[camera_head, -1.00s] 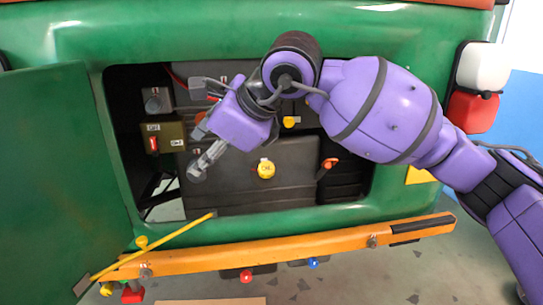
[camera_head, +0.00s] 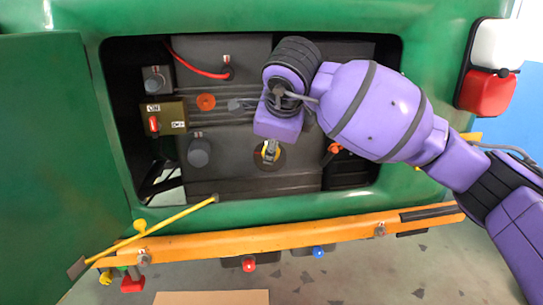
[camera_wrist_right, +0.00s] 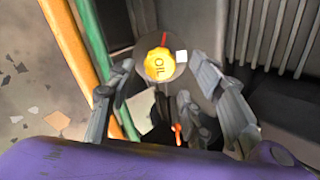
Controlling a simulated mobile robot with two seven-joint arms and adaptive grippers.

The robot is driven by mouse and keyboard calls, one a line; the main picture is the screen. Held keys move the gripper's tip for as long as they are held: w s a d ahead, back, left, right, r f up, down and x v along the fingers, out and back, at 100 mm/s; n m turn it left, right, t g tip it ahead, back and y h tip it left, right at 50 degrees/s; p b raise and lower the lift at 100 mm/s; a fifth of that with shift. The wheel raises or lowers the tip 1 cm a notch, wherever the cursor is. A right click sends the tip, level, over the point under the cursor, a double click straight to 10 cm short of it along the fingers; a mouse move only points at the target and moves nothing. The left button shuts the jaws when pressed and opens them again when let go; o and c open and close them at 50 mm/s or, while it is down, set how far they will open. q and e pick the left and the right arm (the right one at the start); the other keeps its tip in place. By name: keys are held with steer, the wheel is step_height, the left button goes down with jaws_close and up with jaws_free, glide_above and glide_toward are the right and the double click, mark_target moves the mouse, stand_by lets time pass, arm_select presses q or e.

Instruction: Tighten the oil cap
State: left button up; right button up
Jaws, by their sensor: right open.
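The yellow oil cap (camera_wrist_right: 159,64), lettered OIL, sits on a dark round base on the engine cover, with a red line and a white square beside it. In the head view the oil cap (camera_head: 264,157) is partly hidden by my right gripper (camera_head: 270,150). In the right wrist view, the right gripper (camera_wrist_right: 160,85) is open, with its fingers on either side of the cap in the picture. The cap appears beyond the fingertips; I cannot tell whether they touch it. My left gripper is not in view.
The green opening frames the bay, with an open door (camera_head: 55,150) at left. A switch box (camera_head: 166,117), black knob (camera_head: 199,152) and orange handle (camera_head: 335,148) are nearby. A yellow rod (camera_head: 165,230) leans above the orange bumper (camera_head: 280,238).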

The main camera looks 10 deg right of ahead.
steer(key=b+x, duration=0.1)
steer(key=x, duration=0.2)
steer(key=shift+s+f, duration=0.1)
steer(key=shift+w+f+n+b, duration=0.2)
steer(key=shift+w+n+b, duration=0.1)
steer(key=shift+b, duration=0.15)
steer(key=n, duration=0.3)
steer(key=shift+r, duration=0.2)
steer(key=n+p, duration=0.3)
steer(key=n, duration=0.2)
steer(key=shift+s+r+p, duration=0.15)
steer(key=shift+r+p, duration=0.2)
steer(key=shift+r, duration=0.05)
steer(key=n+p, duration=0.1)
steer(key=n, duration=0.2)
steer(key=shift+n+p, duration=0.3)
steer(key=shift+p, duration=0.1)
steer(key=shift+f+n+p, duration=0.15)
steer(key=shift+n+p, duration=0.45)
steer(key=shift+n, duration=0.6)
steer(key=shift+f+n, duration=0.15)
steer(key=shift+n, duration=0.45)
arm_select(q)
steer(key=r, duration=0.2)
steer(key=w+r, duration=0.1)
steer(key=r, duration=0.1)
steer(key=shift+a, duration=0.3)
arm_select(e)
steer(key=shift+f, duration=0.1)
